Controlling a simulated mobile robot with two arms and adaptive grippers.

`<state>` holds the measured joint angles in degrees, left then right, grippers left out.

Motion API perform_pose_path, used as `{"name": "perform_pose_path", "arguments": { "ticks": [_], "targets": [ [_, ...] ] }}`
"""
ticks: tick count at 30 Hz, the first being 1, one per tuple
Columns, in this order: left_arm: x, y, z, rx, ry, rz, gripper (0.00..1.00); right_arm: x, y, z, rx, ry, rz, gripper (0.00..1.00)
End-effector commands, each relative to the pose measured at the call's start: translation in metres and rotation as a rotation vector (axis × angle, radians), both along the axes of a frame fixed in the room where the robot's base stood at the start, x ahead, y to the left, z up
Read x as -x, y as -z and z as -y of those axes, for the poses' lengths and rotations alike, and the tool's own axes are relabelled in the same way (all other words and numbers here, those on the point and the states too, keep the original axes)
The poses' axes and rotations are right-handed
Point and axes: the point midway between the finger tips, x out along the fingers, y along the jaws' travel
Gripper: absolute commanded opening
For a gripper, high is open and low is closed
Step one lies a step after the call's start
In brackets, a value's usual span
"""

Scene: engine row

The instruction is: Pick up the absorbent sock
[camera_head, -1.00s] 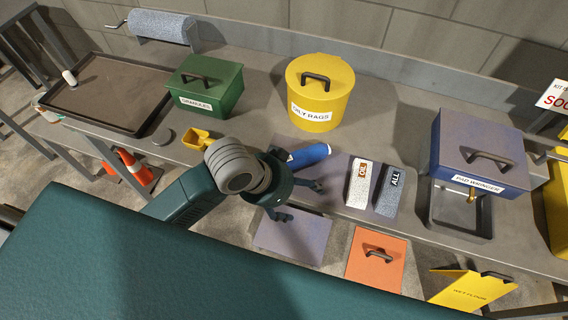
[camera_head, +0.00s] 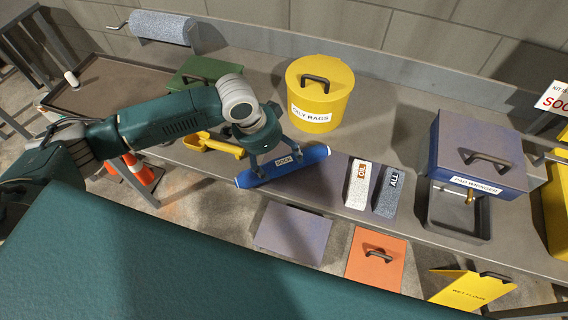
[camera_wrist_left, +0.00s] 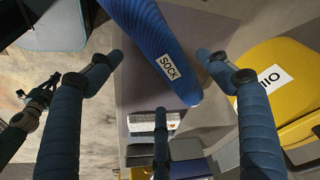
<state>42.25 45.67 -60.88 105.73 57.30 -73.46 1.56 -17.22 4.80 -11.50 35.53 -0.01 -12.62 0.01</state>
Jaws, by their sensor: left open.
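The absorbent sock (camera_head: 313,156) is a blue roll with pale ends and a white SOCK label. It lies slantwise on the grey bench top near its front edge.
White OIL (camera_head: 357,190) and grey ALL (camera_head: 387,197) blocks stand right of the sock. The yellow oily rags bin (camera_head: 320,85) stands behind it. A yellow scoop (camera_head: 215,145) lies left, and the blue pad wringer (camera_head: 478,150) sits right.

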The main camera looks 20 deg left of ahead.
Motion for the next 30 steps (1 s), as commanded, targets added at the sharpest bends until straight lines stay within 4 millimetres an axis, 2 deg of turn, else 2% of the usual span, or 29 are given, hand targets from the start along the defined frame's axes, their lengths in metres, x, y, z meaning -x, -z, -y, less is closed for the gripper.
{"name": "perform_pose_path", "arguments": {
  "ticks": [5, 9, 13, 22, 23, 30],
  "targets": [
    [-0.003, 0.011, 0.004, -0.001, 0.000, -0.001, 0.78, 0.000, -0.006, 0.000, 0.000, 0.000, 0.001, 0.00],
    [-0.007, 0.030, 0.009, -0.001, 0.000, -0.004, 0.78, 0.000, -0.018, 0.000, 0.000, 0.000, 0.001, 0.00],
    [-0.011, 0.048, 0.013, 0.001, 0.000, -0.001, 0.78, -0.001, -0.020, 0.000, 0.000, 0.001, 0.001, 0.00],
    [-0.012, 0.055, 0.014, -0.001, 0.000, 0.002, 0.78, -0.001, -0.020, -0.004, -0.005, 0.003, 0.001, 0.00],
    [-0.012, 0.055, 0.014, -0.001, 0.000, 0.002, 0.74, -0.001, -0.020, -0.005, -0.006, 0.003, 0.001, 0.00],
    [-0.012, 0.055, 0.014, 0.000, 0.001, 0.002, 0.26, -0.001, -0.020, -0.007, -0.008, 0.003, 0.001, 0.00]
  ]
}}
